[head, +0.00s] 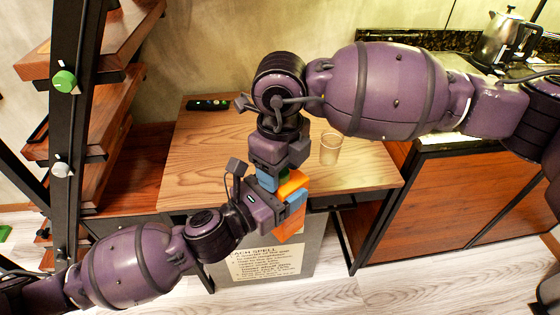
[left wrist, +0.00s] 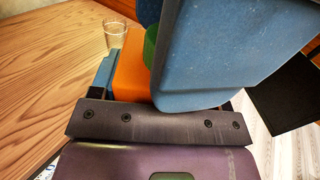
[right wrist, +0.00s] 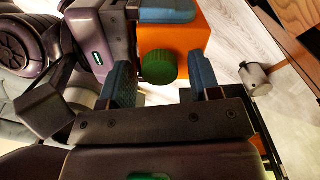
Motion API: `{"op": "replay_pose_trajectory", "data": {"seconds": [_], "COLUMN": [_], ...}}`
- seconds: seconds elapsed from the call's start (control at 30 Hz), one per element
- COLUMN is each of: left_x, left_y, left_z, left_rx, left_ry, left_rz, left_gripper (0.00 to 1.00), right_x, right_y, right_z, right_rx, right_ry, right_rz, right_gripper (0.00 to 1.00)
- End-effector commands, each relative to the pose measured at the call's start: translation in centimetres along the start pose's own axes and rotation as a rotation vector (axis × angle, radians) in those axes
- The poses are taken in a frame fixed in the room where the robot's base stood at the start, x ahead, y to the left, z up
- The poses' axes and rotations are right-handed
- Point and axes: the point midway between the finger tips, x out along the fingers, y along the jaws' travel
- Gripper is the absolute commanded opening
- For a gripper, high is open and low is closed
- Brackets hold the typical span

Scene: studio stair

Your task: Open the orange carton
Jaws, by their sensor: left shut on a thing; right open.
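The orange carton (head: 292,184) is held above the front edge of the wooden table. My left gripper (head: 290,203) is shut on it, with a blue finger on either side in the left wrist view (left wrist: 133,72). The carton's round green cap (right wrist: 158,67) faces my right gripper and also shows partly in the left wrist view (left wrist: 150,45), behind a blue finger. My right gripper (right wrist: 161,84) is open, with one blue finger to each side of the cap and visible gaps between.
The wooden table (head: 195,160) carries a clear glass (head: 330,149) right of my grippers and a black remote (head: 207,104) at the back. A kettle (head: 503,40) stands on the counter at the back right.

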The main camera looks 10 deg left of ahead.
Motion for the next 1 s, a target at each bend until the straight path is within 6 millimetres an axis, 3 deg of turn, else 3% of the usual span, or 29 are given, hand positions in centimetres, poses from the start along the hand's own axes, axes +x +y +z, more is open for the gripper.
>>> {"op": "replay_pose_trajectory", "data": {"seconds": [0.13, 0.43, 0.5, 0.53, 0.67, 1.0], "left_x": [0.03, 0.02, 0.02, 0.02, 0.02, 0.02], "left_y": [-0.01, -0.01, -0.01, -0.01, -0.01, -0.01], "left_z": [0.19, 0.18, 0.18, 0.18, 0.18, 0.19], "left_rx": [0.001, 0.001, 0.001, 0.001, 0.001, 0.001], "left_ry": [-0.004, -0.004, -0.004, -0.003, -0.003, -0.004], "left_rz": [-0.001, -0.001, -0.001, -0.001, -0.001, -0.001], "left_gripper": [0.03, 0.03, 0.03, 0.03, 0.03, 0.03], "right_x": [-0.05, -0.07, -0.07, -0.07, -0.07, -0.31], "right_y": [0.01, 0.0, 0.0, 0.0, 0.0, -0.02], "right_z": [0.0, 0.0, 0.0, 0.0, 0.0, 0.01], "right_rx": [0.0, 0.0, 0.0, 0.0, 0.0, 0.0], "right_ry": [0.0, 0.0, 0.0, 0.0, 0.0, -0.001], "right_rz": [0.0, 0.0, 0.0, 0.0, 0.0, -0.001], "right_gripper": [0.54, 0.08, 0.06, 0.39, 0.59, 0.6]}}
